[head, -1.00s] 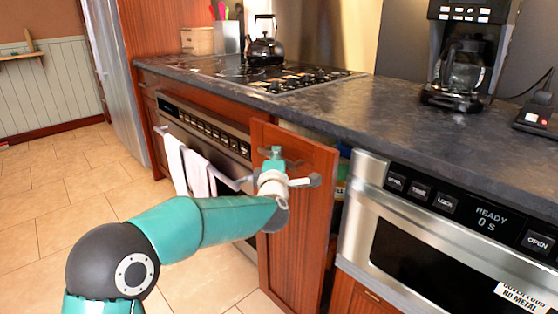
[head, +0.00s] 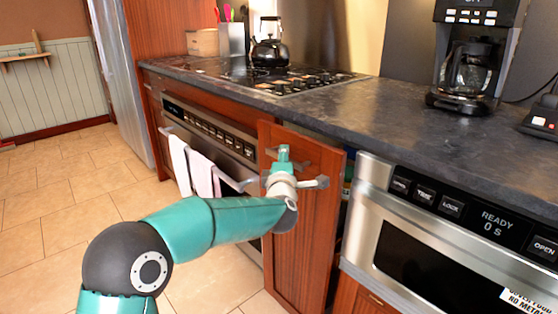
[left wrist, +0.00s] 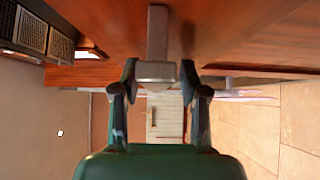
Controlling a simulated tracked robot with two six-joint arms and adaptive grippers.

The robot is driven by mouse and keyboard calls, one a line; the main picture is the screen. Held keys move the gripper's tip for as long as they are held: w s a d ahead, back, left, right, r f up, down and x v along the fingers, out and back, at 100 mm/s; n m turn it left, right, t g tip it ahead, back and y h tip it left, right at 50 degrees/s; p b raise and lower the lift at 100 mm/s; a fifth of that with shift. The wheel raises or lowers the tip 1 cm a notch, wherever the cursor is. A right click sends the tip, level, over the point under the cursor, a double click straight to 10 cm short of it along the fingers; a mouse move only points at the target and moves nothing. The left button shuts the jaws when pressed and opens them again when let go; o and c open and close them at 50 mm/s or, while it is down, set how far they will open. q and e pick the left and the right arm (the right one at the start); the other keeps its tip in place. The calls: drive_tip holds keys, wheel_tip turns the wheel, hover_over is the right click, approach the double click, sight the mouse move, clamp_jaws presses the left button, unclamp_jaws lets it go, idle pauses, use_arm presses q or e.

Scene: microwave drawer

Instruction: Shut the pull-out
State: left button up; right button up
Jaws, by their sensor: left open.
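The pull-out is a tall, narrow unit with a reddish wooden front (head: 300,245). It stands out from under the dark counter, between the oven and the microwave. Its side and contents are mostly hidden behind the front. My left gripper (head: 284,170) is at the upper part of this front. In the left wrist view my left gripper (left wrist: 158,70) is open, with one finger on either side of the grey bar handle (left wrist: 157,35). I cannot tell whether either finger touches the handle. My right gripper is not in view.
The oven (head: 210,132) with towels (head: 202,176) on its rail is left of the pull-out. The microwave (head: 400,240) is close on its right. A coffee maker (head: 465,75) and a kettle (head: 270,50) stand above. The tiled floor at left is clear.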

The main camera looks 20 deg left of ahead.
use_arm(q)
drive_tip(key=v, duration=1.2)
